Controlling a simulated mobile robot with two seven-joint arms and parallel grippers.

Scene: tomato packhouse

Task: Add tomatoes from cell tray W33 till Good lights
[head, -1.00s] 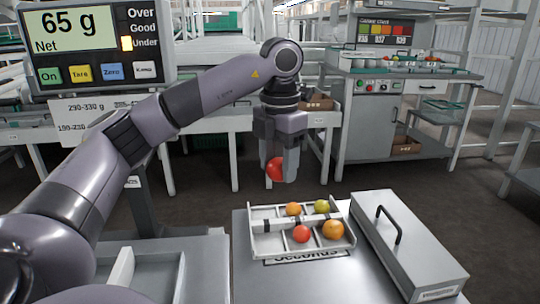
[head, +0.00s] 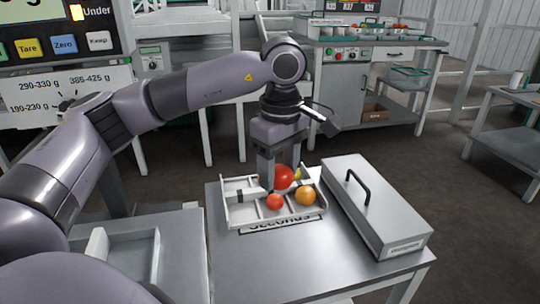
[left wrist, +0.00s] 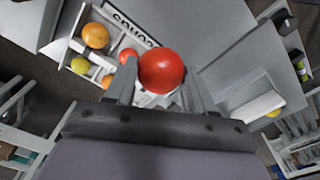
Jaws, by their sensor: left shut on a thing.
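My left gripper (head: 280,178) is shut on a large red tomato (head: 283,177); the left wrist view also shows this tomato (left wrist: 162,71) between the fingers. It is over or in the divided white cell tray (head: 232,214); I cannot tell whether it touches the tray. The tray holds a small red tomato (head: 275,202) and an orange tomato (head: 305,195). A yellow tomato (head: 297,174) is partly hidden behind the held one. The gripper hides the back cells. On the scale display (head: 60,35), the lamp beside "Under" is lit; its reading is cut off. My right gripper is out of view.
The tray stands by a "Seconds" label on a grey table (head: 285,262). A grey lidded box (head: 375,205) with a black handle stands right of it. A weight-range sign (head: 70,95) hangs below the display. A grey bench (head: 375,65) stands at the back.

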